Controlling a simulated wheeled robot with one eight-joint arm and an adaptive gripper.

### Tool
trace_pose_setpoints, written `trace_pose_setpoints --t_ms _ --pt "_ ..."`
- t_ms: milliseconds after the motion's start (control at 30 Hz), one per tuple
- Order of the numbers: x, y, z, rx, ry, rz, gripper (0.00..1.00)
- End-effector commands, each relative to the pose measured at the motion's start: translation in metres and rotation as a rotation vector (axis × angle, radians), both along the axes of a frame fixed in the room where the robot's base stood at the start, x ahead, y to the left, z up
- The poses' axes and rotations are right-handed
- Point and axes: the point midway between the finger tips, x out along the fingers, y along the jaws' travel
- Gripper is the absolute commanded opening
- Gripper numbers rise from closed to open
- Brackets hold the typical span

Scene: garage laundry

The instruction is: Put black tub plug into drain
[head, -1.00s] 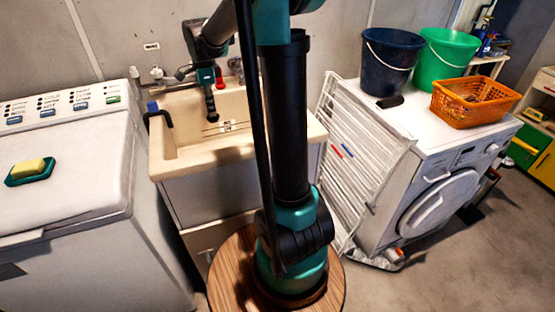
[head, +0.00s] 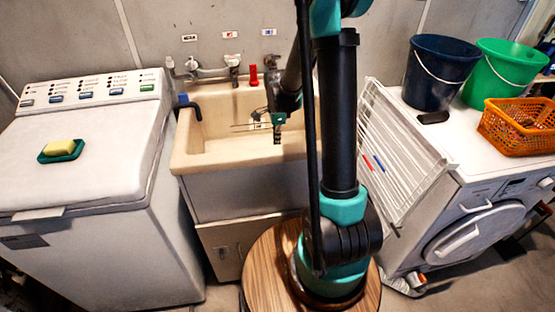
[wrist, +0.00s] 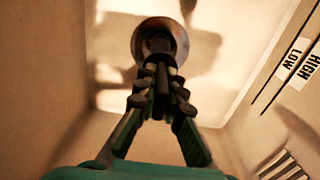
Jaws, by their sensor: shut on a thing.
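The black tub plug (wrist: 159,43) shows as a small dark piece at the fingertips of my gripper (wrist: 161,76) in the wrist view, partly hidden by them. My gripper is shut on it. The round metal drain (wrist: 178,32) lies behind the plug in the picture, and its rim shows around the dark piece. I cannot tell whether the plug touches the drain. In the head view my gripper (head: 277,138) points down inside the right part of the beige sink (head: 205,157). The drain and plug cannot be made out there.
The sink has taps (head: 232,68), a red object (head: 253,75) at its back and a black hook-shaped pipe (head: 190,106) on its left rim. A white washer (head: 75,190) stands left. A white drying rack (head: 400,160) leans at the right.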

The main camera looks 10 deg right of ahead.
Motion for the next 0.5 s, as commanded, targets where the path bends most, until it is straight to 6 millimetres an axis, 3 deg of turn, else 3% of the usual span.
trace_pose_setpoints --t_ms 200,500 --pt "0.0 0.0 -0.041 0.0 0.0 0.0 0.0" --pt "0.0 0.0 -0.059 0.0 0.0 0.0 0.0"
